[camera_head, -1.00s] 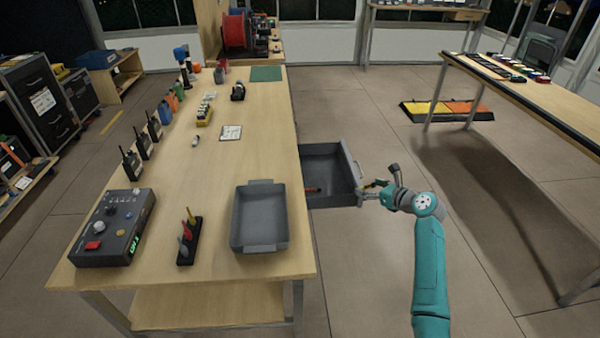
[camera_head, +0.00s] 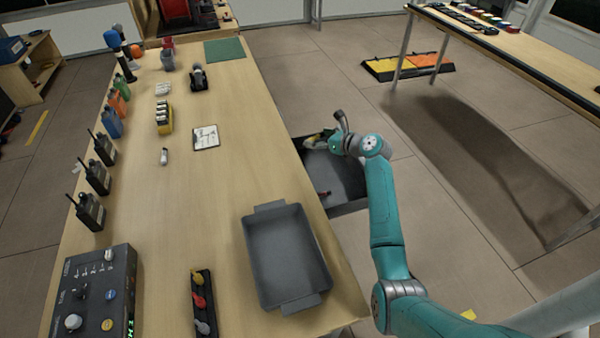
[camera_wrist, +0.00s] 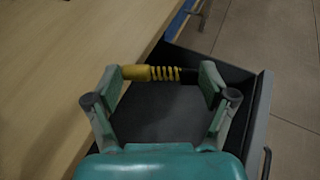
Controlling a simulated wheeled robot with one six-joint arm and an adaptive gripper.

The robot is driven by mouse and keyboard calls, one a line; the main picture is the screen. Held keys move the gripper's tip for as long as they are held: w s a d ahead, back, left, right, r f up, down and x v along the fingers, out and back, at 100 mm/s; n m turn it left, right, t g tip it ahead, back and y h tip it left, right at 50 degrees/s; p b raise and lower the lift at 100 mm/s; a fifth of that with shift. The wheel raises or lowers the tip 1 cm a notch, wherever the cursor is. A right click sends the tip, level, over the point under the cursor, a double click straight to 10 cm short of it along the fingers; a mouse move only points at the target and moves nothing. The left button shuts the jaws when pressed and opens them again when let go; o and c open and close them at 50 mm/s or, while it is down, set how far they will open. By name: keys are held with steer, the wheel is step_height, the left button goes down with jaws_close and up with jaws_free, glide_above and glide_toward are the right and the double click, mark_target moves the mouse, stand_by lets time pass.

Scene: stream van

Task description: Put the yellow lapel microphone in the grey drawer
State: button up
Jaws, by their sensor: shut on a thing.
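The yellow lapel microphone (camera_wrist: 150,73) has a coiled yellow part and a dark end. In the wrist view my gripper (camera_wrist: 160,80) is shut on it, with one finger at each end. The grey drawer (camera_wrist: 265,115) is pulled out from the table side, and the microphone is over its opening. In the head view my gripper (camera_head: 322,141) is above the far part of the drawer (camera_head: 350,207), and the microphone shows as a small yellow spot. My arm hides part of the drawer.
A grey tray (camera_head: 322,300) sits on the table (camera_head: 190,200) near its right edge, close to the drawer. A control box, several radios and other small items stand on the table's left side. Clear floor lies right of the drawer.

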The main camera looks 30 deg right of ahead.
steer(key=shift+w+f, duration=0.15)
steer(key=shift+w, duration=0.1)
glide_toward(308, 166)
steer(key=w, duration=0.2)
steer(key=w+a, duration=0.1)
steer(key=w, duration=0.2)
steer(key=shift+a+f, duration=0.1)
steer(key=shift+f, duration=0.1)
steer(key=shift+w+a+r, duration=0.15)
steer(key=shift+w, duration=0.55)
steer(key=x, duration=0.2)
steer(key=shift+w, duration=0.4)
steer(key=shift+f, duration=0.25)
steer(key=shift+f, duration=0.1)
steer(key=o, duration=0.8)
